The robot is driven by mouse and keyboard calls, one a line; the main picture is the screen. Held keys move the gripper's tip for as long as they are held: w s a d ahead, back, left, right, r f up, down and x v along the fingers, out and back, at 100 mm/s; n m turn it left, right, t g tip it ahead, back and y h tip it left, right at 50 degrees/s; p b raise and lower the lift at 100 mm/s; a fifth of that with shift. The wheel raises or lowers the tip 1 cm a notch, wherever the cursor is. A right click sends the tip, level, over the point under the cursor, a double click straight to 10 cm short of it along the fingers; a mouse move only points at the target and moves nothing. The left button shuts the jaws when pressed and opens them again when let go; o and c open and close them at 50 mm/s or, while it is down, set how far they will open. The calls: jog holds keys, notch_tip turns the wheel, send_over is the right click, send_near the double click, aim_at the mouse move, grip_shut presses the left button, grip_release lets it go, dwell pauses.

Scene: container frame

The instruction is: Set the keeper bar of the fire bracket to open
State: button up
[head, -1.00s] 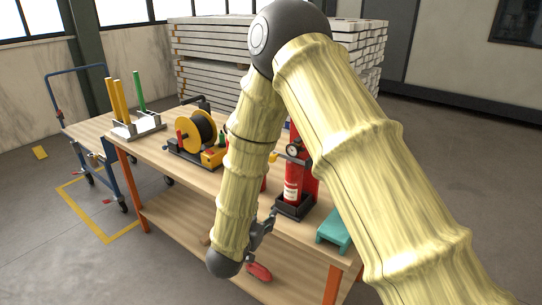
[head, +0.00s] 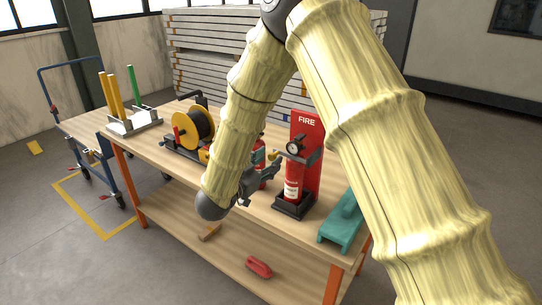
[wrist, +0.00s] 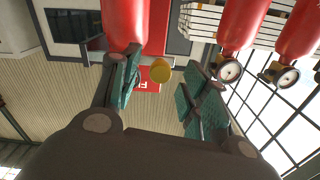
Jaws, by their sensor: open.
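The fire bracket has a red backboard (head: 312,127) marked FIRE and a dark base holding a red extinguisher (head: 291,190) upright. A dark bar (head: 312,157), which looks like the keeper bar, crosses at the extinguisher's upper part; a yellow knob (head: 274,155) sticks out to its left. I cannot tell how the bar's far end sits. My gripper (head: 273,168) is open and empty, just left of the extinguisher and close below the knob. In the wrist view, the knob (wrist: 161,70) appears between the spread green-padded fingers (wrist: 160,82), with no visible contact.
A teal stand (head: 341,222) is right of the bracket. A yellow hose reel (head: 187,128) and a rack of upright bars (head: 134,120) stand to the left. Another red extinguisher stands partly hidden behind my gripper. A red object (head: 258,267) lies on the lower shelf.

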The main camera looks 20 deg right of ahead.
jog(key=shift+x, duration=1.4)
grip_shut()
